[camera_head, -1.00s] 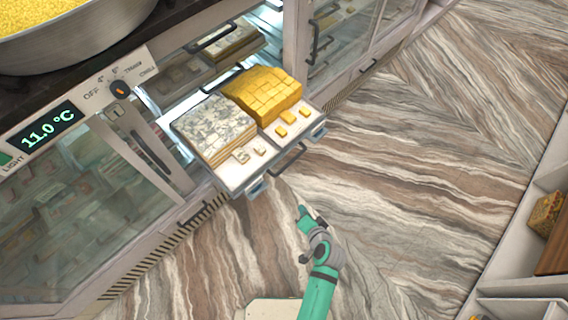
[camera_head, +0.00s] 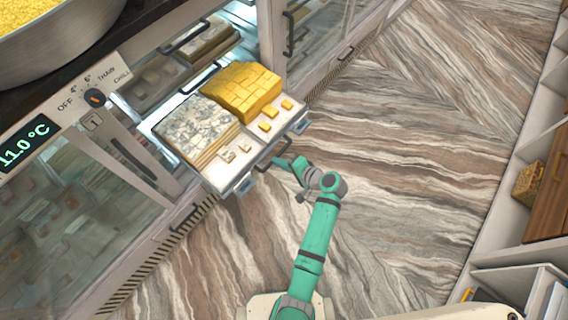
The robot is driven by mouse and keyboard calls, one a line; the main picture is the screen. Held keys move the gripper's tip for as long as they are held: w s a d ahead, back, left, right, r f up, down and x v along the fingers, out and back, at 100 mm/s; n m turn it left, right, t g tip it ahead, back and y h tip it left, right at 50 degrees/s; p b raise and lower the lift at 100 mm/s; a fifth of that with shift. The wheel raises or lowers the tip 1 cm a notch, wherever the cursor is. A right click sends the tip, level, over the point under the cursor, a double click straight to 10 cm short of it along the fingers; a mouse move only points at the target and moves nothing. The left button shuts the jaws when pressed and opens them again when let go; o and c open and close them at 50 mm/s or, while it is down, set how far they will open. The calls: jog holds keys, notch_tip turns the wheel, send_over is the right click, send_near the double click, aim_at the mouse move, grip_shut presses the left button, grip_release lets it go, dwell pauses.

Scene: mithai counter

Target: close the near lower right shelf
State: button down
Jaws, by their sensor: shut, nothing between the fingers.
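The pulled-out shelf (camera_head: 229,180) juts from the glass counter over the floor. It carries a silver-topped slab of sweets (camera_head: 203,128) and a yellow block of cut sweets (camera_head: 243,90), with several small loose pieces at its front. A dark bar handle (camera_head: 273,154) is on its front face. My gripper (camera_head: 277,162) is at the shelf's front, close by the handle. It is shut and empty. Whether it touches the handle or the front cannot be told from this angle.
A higher shelf with a dark handle (camera_head: 186,36) sits behind. A control panel (camera_head: 62,112) and a large metal pan (camera_head: 60,45) are at left. Open shelving with a brown board (camera_head: 548,205) stands at right. The marbled floor (camera_head: 420,130) between is clear.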

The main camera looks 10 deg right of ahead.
aim_at(264, 155)
jog(key=shift+x, duration=2.65)
jog(key=shift+w, duration=0.15)
